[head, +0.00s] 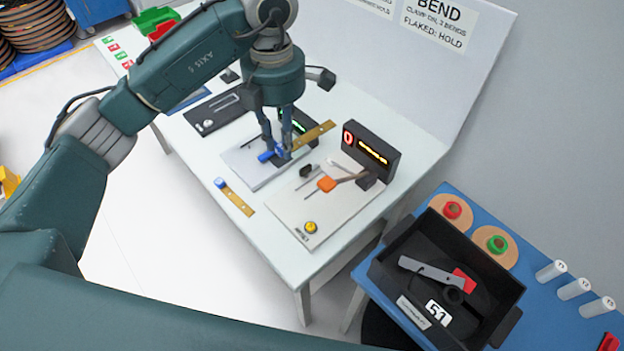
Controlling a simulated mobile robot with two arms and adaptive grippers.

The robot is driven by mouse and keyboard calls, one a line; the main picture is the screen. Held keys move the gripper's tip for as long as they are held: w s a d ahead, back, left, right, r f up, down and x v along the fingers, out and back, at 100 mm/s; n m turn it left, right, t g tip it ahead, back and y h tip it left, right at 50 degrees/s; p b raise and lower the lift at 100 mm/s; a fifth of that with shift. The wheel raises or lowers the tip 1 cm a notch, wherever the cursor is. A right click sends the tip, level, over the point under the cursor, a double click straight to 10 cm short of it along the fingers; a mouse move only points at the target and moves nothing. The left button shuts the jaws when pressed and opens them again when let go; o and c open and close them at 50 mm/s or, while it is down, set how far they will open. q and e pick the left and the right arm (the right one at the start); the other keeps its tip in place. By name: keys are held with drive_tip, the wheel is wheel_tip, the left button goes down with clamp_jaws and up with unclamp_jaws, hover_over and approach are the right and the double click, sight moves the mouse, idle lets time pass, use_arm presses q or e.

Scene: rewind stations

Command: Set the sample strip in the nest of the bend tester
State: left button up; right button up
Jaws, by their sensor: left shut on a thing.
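My left gripper (281,152) points down and is shut on a brass-coloured sample strip (318,132) with a blue end piece. The strip slants up to the right, over a pale base plate with a green-lit display (297,127) behind it. What looks like the bend tester (283,211) stands just right of the gripper: a pale plate with an orange-handled lever (326,183), a small black block (306,170), a yellow knob and a dark display box (370,152). I cannot make out its nest clearly. My right gripper is not in view.
A second brass strip with a blue end (236,198) lies on the white table (290,262) near its front edge. A dark device (214,112) stands at the back left. At right, a blue bench (545,312) carries a black bin (375,272) holding a grey-and-red tool.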

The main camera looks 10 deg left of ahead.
use_arm(q)
drive_tip(key=shift+s+f+n, duration=0.1)
drive_tip(key=shift+f+n, duration=0.2)
wheel_tip(320, 180, down, 8)
drive_tip(key=a, duration=0.1)
drive_tip(key=p, duration=0.2)
hover_over(286, 203)
wheel_tip(286, 203, down, 6)
drive_tip(key=shift+s+f, duration=0.1)
drive_tip(key=shift+f, duration=0.4)
wheel_tip(286, 203, down, 3)
drive_tip(key=shift+f+p, duration=0.2)
drive_tip(key=shift+p, duration=0.45)
drive_tip(key=shift+f, duration=0.45)
clamp_jaws()
drive_tip(key=o, duration=1)
unclamp_jaws()
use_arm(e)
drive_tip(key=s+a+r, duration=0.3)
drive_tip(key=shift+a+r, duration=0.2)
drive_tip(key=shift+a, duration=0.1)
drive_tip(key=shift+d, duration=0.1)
